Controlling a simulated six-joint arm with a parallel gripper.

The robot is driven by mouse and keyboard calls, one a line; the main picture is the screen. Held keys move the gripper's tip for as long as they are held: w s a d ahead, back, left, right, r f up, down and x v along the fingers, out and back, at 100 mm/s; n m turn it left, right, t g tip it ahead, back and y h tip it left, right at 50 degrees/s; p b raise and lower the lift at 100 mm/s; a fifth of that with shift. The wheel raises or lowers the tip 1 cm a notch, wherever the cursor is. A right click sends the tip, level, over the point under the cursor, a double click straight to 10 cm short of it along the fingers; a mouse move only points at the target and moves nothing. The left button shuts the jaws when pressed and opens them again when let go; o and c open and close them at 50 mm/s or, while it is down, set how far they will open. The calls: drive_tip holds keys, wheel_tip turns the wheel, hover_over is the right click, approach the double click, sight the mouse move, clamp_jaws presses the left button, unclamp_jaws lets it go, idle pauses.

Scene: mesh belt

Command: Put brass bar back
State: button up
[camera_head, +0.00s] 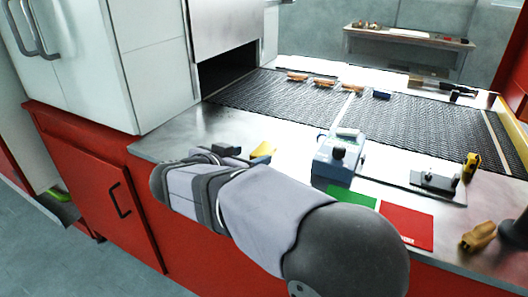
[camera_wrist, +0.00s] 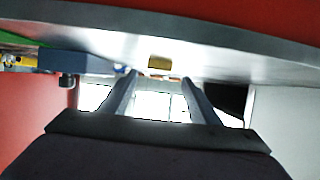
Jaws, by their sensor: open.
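A yellow block, likely the brass bar (camera_head: 264,149), lies on the steel counter just beyond my gripper (camera_head: 243,154). My arm hides part of it in the head view. In the wrist view the yellow block (camera_wrist: 159,62) shows small, ahead of and between the two fingertips of my gripper (camera_wrist: 160,76). The fingers are apart with nothing between them. My gripper is low by the counter's front edge, and I cannot tell its exact height above the steel.
A blue-grey box with a black knob (camera_head: 336,160) stands right of my gripper. Green (camera_head: 350,196) and red (camera_head: 407,226) sheets lie in front of it. Bare steel (camera_head: 190,130) lies left.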

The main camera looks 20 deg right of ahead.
sight(263, 150)
drive_tip(key=shift+p+x, duration=0.7)
drive_tip(key=shift+x, duration=1.9)
drive_tip(key=shift+d, duration=0.1)
drive_tip(key=shift+c, duration=0.3)
drive_tip(key=shift+r, duration=0.15)
clamp_jaws()
wheel_tip(263, 150, up, 10)
